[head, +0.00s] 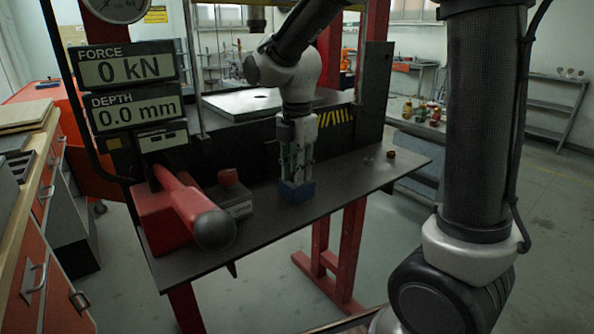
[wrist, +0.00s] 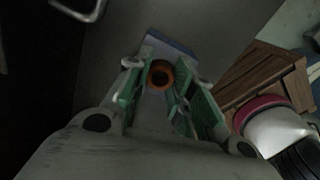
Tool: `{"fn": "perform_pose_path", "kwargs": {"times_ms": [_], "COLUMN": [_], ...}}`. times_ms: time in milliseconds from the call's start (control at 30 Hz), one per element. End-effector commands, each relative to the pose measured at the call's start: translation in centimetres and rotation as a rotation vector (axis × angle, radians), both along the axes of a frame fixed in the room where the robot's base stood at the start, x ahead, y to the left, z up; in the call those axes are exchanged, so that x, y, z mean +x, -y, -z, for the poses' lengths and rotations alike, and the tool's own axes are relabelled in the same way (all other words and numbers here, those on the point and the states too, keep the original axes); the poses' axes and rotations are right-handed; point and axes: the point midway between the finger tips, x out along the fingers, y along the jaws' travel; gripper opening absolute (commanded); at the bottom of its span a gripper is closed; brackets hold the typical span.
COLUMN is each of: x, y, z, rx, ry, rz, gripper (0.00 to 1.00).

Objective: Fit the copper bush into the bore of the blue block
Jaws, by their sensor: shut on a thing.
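The blue block (head: 297,191) stands on the dark steel table of the press, directly under my gripper (head: 298,175). My gripper points down, with its green-padded fingers shut on the copper bush. In the wrist view the copper bush (wrist: 161,75) shows as an orange ring with a dark centre between the fingertips (wrist: 158,88). Part of the blue block (wrist: 171,46) shows just beyond the ring. The bore is hidden, and I cannot tell whether the bush is above it or partly in it.
A red lever with a black knob (head: 214,230) and a grey box with a red top (head: 233,195) stand left of the block. A small copper-coloured piece (head: 391,154) and a flat grey ring (head: 369,158) lie to the right. The displays (head: 127,65) read 0 kN and 0.0 mm.

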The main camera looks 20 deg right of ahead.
Motion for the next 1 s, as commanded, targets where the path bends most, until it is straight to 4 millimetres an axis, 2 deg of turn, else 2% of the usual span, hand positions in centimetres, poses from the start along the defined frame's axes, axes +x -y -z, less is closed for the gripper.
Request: {"fn": "perform_pose_path", "kwargs": {"times_ms": [100,367,400,500,1000], "x": [-0.36,-0.38,-0.39,-0.42,-0.33], "y": [0.05,-0.01,-0.03,-0.02,0.03], "z": [1.02,1.64,1.64,1.64,0.95], "rx": [-0.002,0.000,0.000,0.001,-0.001], "ry": [-0.015,-0.014,-0.015,-0.015,-0.012], "rz": [0.001,0.003,0.003,0.003,0.002], "gripper": [0.00,0.00,0.31,0.46,0.46]}}
